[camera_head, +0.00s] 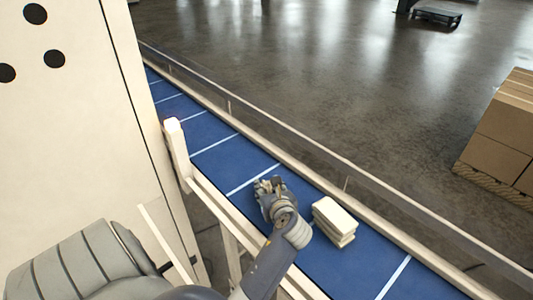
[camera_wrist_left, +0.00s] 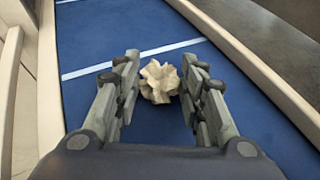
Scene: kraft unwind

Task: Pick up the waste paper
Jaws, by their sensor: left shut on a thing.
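The waste paper (camera_wrist_left: 159,82) is a crumpled cream ball on the blue conveyor belt (camera_wrist_left: 95,32). In the left wrist view it sits between the two fingertips of my left gripper (camera_wrist_left: 160,80), which is shut on it. In the head view my left gripper (camera_head: 268,184) is low over the belt (camera_head: 215,150), and the paper is hidden or too small to tell there. I cannot tell whether the paper is touching the belt. My right gripper is in neither view.
A stack of cream blocks or sheets (camera_head: 334,220) lies on the belt just right of my left gripper. Pale rails edge the belt, with an upright post (camera_head: 177,145) on the near side. A cream cabinet (camera_head: 75,110) stands left. Cardboard boxes (camera_head: 500,140) stand beyond the belt.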

